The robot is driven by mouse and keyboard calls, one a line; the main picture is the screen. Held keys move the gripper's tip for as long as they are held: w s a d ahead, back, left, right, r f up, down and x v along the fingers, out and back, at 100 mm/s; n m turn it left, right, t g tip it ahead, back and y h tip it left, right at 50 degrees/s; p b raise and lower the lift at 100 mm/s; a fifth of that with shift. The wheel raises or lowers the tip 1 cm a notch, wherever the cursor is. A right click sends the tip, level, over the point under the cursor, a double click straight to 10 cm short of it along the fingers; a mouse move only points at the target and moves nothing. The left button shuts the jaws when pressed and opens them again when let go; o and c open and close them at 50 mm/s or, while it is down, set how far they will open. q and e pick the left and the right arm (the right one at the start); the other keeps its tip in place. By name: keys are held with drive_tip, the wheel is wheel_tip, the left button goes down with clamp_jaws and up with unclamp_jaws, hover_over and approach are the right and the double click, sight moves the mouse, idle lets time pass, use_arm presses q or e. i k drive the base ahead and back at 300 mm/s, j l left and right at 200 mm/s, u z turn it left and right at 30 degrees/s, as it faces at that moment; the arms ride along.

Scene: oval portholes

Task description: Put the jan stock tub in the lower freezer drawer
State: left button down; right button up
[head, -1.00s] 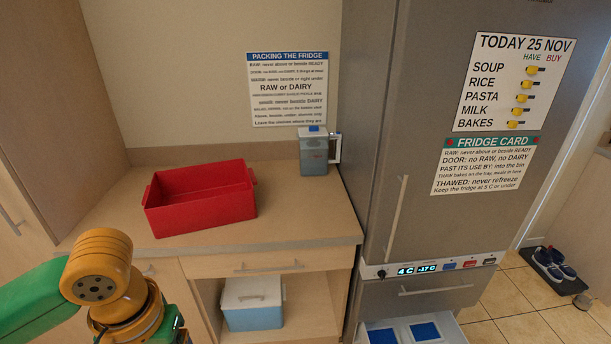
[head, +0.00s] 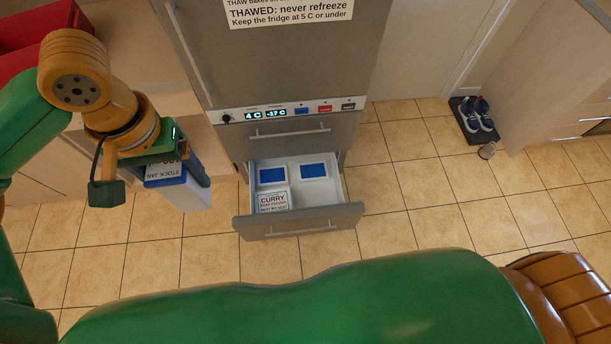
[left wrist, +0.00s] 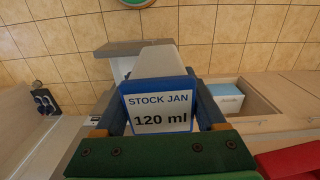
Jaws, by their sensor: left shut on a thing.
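My left gripper (head: 178,160) is shut on the jan stock tub (head: 185,192), a whitish tub with a blue lid. The tub hangs in the air left of the open freezer drawer, tilted. In the left wrist view the tub's blue-rimmed label (left wrist: 160,112) reads STOCK JAN, 120 ml, between the fingers (left wrist: 162,122). The lower freezer drawer (head: 300,224) is pulled out below the fridge. It holds two blue-topped tubs (head: 272,175) (head: 314,170) at the back and a curry tub (head: 272,202) at front left. My right gripper is out of view.
The drawer's front right part (head: 318,194) looks empty. A closed drawer (head: 290,134) is above it. A red bin (head: 30,30) is on the counter at upper left. Shoes on a mat (head: 474,120) lie at right. The tiled floor around the drawer is clear.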

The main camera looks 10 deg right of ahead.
sight(319, 204)
drive_tip(key=i+l, duration=0.15)
drive_tip(key=l, duration=0.25)
drive_tip(key=i+l, duration=0.1)
drive_tip(key=l, duration=0.35)
drive_tip(key=i+l, duration=0.15)
drive_tip(key=l, duration=0.25)
drive_tip(key=i+l, duration=0.1)
drive_tip(key=i, duration=0.2)
